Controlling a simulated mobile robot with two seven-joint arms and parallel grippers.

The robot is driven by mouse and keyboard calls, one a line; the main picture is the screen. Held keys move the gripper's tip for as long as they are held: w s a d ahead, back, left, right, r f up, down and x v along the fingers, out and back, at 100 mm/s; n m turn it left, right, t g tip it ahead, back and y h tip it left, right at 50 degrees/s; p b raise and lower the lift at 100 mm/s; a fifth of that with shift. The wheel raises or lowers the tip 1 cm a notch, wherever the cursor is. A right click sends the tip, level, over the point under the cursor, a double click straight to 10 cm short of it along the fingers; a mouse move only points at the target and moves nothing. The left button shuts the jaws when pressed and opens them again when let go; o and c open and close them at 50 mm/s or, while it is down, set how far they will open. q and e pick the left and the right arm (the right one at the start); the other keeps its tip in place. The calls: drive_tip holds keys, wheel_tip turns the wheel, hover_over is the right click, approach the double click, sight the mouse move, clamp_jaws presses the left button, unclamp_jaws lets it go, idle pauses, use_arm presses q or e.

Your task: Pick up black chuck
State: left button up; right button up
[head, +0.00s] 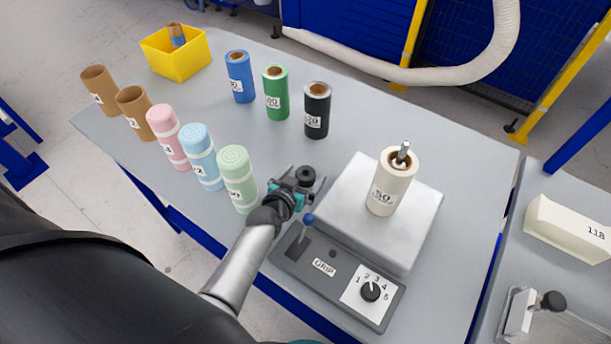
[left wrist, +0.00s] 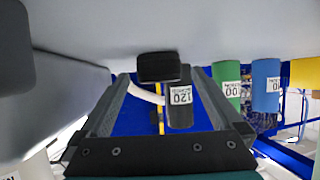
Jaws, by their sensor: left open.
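A pale green roll (head: 237,178) is close left of my gripper.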

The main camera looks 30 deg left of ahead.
use_arm(q)
drive_tip(key=shift+c, duration=0.2)
drive_tip(key=c, duration=1.5)
drive_tip(key=shift+o, duration=0.2)
drive_tip(key=shift+r, duration=0.15)
